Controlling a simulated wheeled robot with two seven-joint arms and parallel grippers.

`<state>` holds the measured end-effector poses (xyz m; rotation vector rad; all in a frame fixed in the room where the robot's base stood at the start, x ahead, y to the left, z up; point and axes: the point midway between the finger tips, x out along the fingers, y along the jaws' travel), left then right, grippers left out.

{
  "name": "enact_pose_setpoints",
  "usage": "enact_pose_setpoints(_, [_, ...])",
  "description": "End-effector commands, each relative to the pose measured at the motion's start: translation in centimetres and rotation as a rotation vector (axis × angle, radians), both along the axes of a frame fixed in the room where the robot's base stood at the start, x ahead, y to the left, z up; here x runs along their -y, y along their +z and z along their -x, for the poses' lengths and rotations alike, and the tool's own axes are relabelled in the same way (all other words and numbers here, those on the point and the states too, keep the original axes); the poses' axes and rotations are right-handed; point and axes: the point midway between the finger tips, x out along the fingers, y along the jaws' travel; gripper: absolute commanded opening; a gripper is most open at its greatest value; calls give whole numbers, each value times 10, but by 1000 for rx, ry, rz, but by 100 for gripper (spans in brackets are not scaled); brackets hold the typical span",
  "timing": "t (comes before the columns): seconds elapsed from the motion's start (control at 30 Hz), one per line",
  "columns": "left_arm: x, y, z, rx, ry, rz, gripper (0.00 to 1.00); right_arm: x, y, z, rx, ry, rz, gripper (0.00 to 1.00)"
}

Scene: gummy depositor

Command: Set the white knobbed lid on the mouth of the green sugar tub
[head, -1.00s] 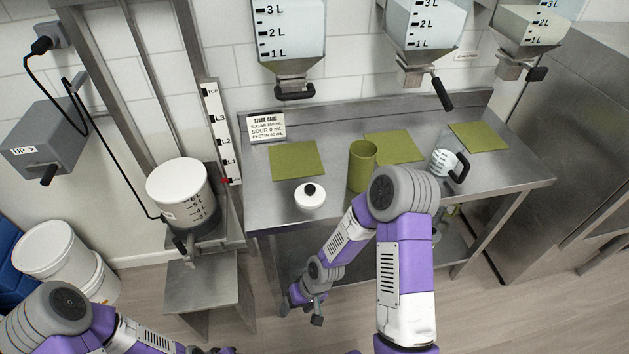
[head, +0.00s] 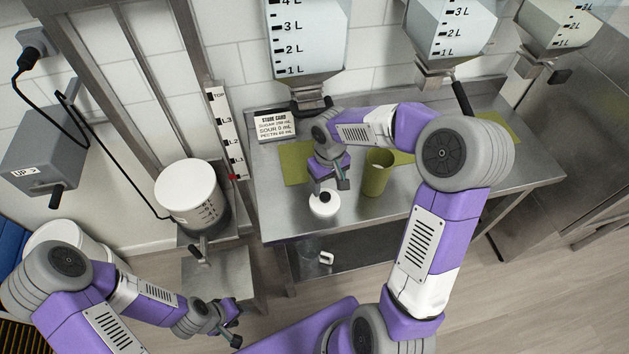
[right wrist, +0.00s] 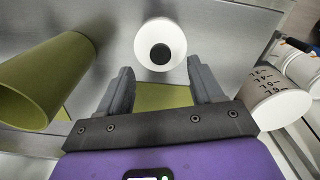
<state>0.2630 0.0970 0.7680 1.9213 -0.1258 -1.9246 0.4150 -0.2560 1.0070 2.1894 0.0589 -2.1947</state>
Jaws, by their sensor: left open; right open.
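The white lid (head: 323,208) with a black knob (head: 325,197) lies on the steel table near its front edge. In the right wrist view the lid (right wrist: 147,53) shows just beyond my fingers. The green tub (head: 376,174) stands upright to the right of the lid, its mouth uncovered. It also shows at the left of the right wrist view (right wrist: 38,85). My right gripper (head: 335,187) is open and empty, above and just behind the lid; its fingers (right wrist: 158,82) are spread apart. My left gripper (head: 231,338) is open and empty, low at the lower left, away from the table.
Hoppers with black handles (head: 462,98) hang over the table's back. A card (head: 275,126) stands at its back left. Green mats (head: 296,165) lie on the table.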

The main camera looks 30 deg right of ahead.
Motion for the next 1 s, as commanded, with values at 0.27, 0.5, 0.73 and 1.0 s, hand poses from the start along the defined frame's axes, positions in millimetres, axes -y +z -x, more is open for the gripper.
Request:
enact_pose_setpoints(0.27, [0, -4, 1, -2, -1, 0, 43, 0, -24, 0, -3, 1, -2, 66])
enact_pose_setpoints(0.5, [0, -9, 1, -1, 0, 0, 43, 1, -58, -4, -4, 1, -4, 66])
enact_pose_setpoints(0.73, [0, -12, 1, -1, 0, 0, 43, 1, -77, -4, -1, 1, -3, 66])
enact_pose_setpoints(1.0, [0, -11, 1, -1, 0, 0, 43, 1, -76, -4, 0, 1, -2, 55])
